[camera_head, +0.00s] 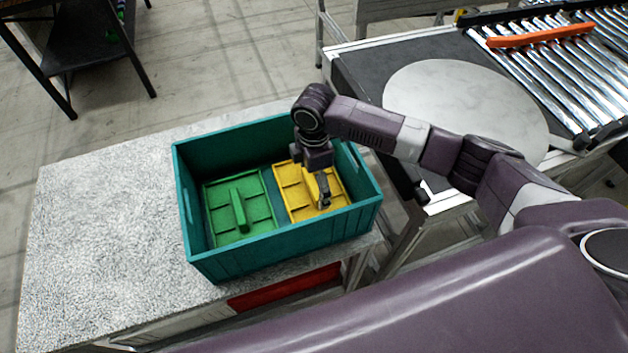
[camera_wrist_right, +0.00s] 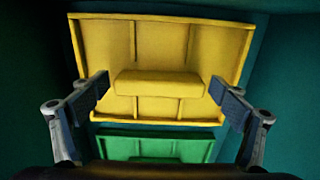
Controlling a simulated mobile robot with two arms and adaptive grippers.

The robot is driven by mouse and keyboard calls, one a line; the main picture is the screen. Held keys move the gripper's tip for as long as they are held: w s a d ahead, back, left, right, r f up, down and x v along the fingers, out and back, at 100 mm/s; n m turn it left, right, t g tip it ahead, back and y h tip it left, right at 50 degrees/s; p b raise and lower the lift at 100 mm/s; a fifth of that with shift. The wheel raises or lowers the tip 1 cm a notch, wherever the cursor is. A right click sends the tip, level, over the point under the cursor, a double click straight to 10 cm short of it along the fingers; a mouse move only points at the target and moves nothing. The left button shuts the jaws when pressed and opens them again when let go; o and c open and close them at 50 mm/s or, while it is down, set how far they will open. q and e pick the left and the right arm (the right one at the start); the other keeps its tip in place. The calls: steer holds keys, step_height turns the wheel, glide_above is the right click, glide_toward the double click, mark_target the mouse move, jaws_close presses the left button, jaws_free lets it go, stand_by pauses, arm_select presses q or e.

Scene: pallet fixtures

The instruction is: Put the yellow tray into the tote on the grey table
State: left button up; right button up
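The teal tote (camera_head: 225,258) stands on the grey table (camera_head: 95,235). The yellow tray (camera_head: 292,199) lies inside the tote, in its right half. In the right wrist view the yellow tray (camera_wrist_right: 160,45) shows its raised handle bar between my fingers. My right gripper (camera_head: 324,202) reaches down into the tote over the yellow tray. Its fingers (camera_wrist_right: 160,88) are spread wide, one on each side of the handle, with gaps to it. A green tray (camera_head: 260,212) lies beside the yellow one in the tote's left half. My left gripper is not in view.
The tote's walls surround my right gripper. The table's left part is bare. To the right stand a round pale disc (camera_head: 460,100) on a dark surface and a roller conveyor (camera_head: 560,75) with an orange bar (camera_head: 540,36). A black shelf (camera_head: 90,50) stands at the upper left.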

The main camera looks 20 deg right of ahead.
mark_target(314, 182)
steer(key=shift+r, duration=0.15)
step_height(314, 182, up, 12)
steer(key=b, duration=0.1)
steer(key=shift+b, duration=0.4)
